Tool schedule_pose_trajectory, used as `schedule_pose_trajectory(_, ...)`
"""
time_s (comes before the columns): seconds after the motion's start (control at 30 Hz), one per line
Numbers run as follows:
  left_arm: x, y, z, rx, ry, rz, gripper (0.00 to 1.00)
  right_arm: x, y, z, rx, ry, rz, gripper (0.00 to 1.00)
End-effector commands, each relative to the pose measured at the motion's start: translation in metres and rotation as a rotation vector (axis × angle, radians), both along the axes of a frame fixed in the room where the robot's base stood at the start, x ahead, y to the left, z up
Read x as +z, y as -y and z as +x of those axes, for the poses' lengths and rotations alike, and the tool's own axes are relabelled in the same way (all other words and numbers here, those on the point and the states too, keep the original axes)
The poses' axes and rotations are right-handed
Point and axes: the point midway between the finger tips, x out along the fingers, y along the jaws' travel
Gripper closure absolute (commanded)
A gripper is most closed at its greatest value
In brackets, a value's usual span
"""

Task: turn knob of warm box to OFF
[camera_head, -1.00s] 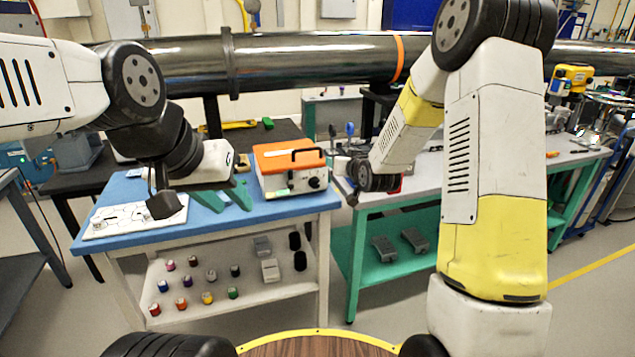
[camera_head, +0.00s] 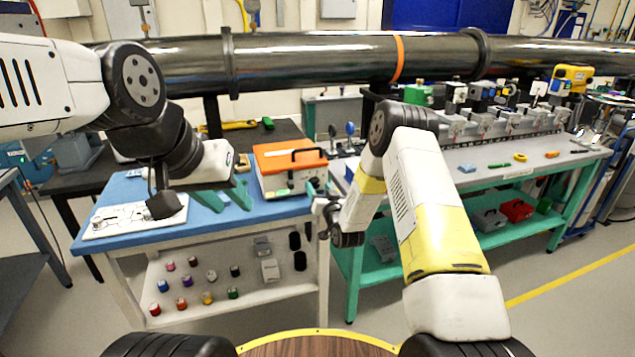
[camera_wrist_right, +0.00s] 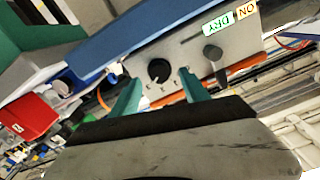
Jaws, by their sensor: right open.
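The warm box (camera_head: 290,158) has an orange lid with a black handle and a light front panel. It stands on the blue-topped table (camera_head: 150,237). In the right wrist view its grey panel shows a round black knob (camera_wrist_right: 158,70) and a dark lever-like knob (camera_wrist_right: 212,54). My right gripper (camera_head: 320,188) is open at the box's front right corner. In the wrist view its green fingers (camera_wrist_right: 161,90) are apart, with the round knob showing between and just beyond them; contact cannot be told. My left gripper (camera_head: 224,196) is open and empty, left of the box.
A white panel (camera_head: 130,218) lies on the blue table at left. Several small coloured-capped jars (camera_head: 185,281) stand on the shelf below. A green-framed bench (camera_head: 470,178) stands at right. A large black pipe (camera_head: 310,58) crosses behind.

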Motion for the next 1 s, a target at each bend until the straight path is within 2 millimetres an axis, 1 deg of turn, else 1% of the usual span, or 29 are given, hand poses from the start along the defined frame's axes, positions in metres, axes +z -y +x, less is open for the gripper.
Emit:
schedule_pose_trajectory(0.1,0.0,0.0,0.0,0.0,0.0,0.0,0.64,0.0,-0.004,0.012,0.001,0.0,0.0,0.47)
schedule_pose_trajectory(0.2,0.0,0.0,0.0,0.0,0.0,0.0,0.64,0.0,-0.006,0.017,0.001,0.0,0.0,0.47)
schedule_pose_trajectory(0.47,0.0,0.0,0.0,0.0,0.0,0.0,0.64,0.0,-0.006,0.018,0.001,-0.002,-0.001,0.47)
schedule_pose_trajectory(0.5,0.0,0.0,0.0,0.0,0.0,0.0,0.64,0.0,-0.006,0.018,0.0,-0.001,0.0,0.54)
schedule_pose_trajectory(0.57,0.0,0.0,0.0,0.0,0.0,0.0,0.64,0.0,-0.006,0.018,0.0,-0.001,0.0,0.66)
schedule_pose_trajectory(0.6,0.0,0.0,0.0,0.0,0.0,0.0,0.64,0.0,-0.006,0.018,0.0,-0.001,0.0,0.74)
schedule_pose_trajectory(0.67,0.0,0.0,0.0,0.0,0.0,0.0,0.64,0.0,-0.006,0.018,0.0,-0.001,0.0,0.86)
schedule_pose_trajectory(0.73,0.0,0.0,0.0,0.0,0.0,0.0,0.64,0.0,-0.006,0.017,0.0,-0.001,0.0,1.0)
schedule_pose_trajectory(1.0,0.0,0.0,0.0,0.0,0.0,0.0,0.64,0.0,-0.006,0.017,0.0,0.005,-0.017,1.0)
